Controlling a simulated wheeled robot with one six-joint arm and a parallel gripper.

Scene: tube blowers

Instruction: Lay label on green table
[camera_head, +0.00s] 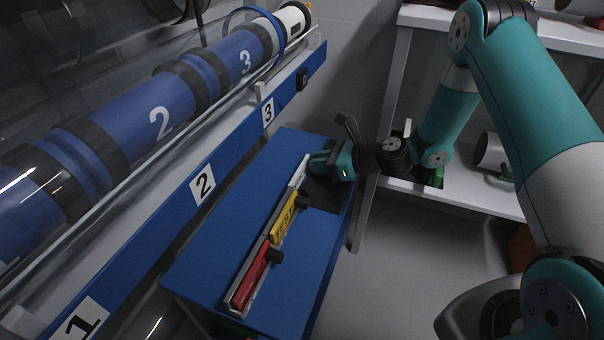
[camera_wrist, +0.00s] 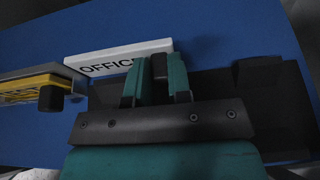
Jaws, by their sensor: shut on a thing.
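A white label (camera_wrist: 112,60) with "OFFICE" lettering is in the wrist view, at the end of a grey rack. It also shows in the head view as a narrow white strip (camera_head: 299,172). My gripper (camera_wrist: 159,80) is shut on the label's black knob, which sits between the two teal fingers. In the head view my gripper (camera_head: 318,161) is over the far end of the blue table (camera_head: 206,262). I cannot tell whether the label is seated in the rack or lifted off it. No green table shows clearly.
The rack also holds a yellow label (camera_head: 284,219) marked "TEST" and a red label (camera_head: 249,278), both with black knobs. A blue rail with numbered tubes (camera_head: 158,113) runs along the left. White shelves (camera_head: 466,197) stand at the right. The table's near left part is bare.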

